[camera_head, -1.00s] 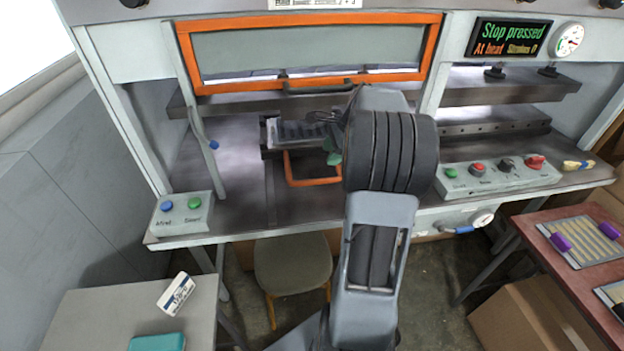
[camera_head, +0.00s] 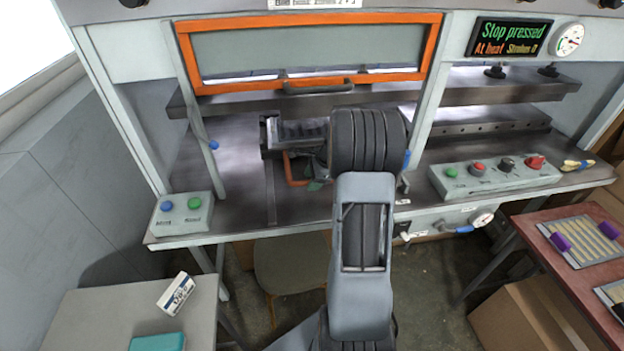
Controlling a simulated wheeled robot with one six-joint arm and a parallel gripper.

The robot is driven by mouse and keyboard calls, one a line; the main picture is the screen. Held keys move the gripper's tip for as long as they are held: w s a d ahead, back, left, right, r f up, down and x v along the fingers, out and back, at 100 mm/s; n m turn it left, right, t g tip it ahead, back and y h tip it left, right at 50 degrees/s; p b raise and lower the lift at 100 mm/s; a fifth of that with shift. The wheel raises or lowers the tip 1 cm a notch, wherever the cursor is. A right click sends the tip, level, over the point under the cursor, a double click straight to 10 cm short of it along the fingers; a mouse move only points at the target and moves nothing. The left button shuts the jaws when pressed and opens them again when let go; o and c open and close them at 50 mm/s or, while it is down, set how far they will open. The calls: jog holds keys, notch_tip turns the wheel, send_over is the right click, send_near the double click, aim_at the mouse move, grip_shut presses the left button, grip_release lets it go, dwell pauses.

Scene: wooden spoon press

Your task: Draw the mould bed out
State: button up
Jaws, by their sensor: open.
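The mould bed (camera_head: 300,131) is a dark ridged block on the steel press table, left of my arm. An orange loop handle (camera_head: 290,170) sticks out from its front edge; its right part is hidden behind my arm. My gripper (camera_head: 317,185) is mostly hidden by my arm's dark wrist. Only a small greenish fingertip shows, low beside the handle's lower right. I cannot tell whether it touches the handle. The orange-framed guard (camera_head: 310,19) is up above the bed opening.
A two-button box (camera_head: 182,213) stands at the table's left front. A control box (camera_head: 497,177) with several knobs is at the right. Blue-tipped levers (camera_head: 214,145) flank the bed. A stool (camera_head: 285,262) stands below. The display (camera_head: 508,38) reads "Stop pressed".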

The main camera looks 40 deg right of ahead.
grip_shut()
dwell(0.5)
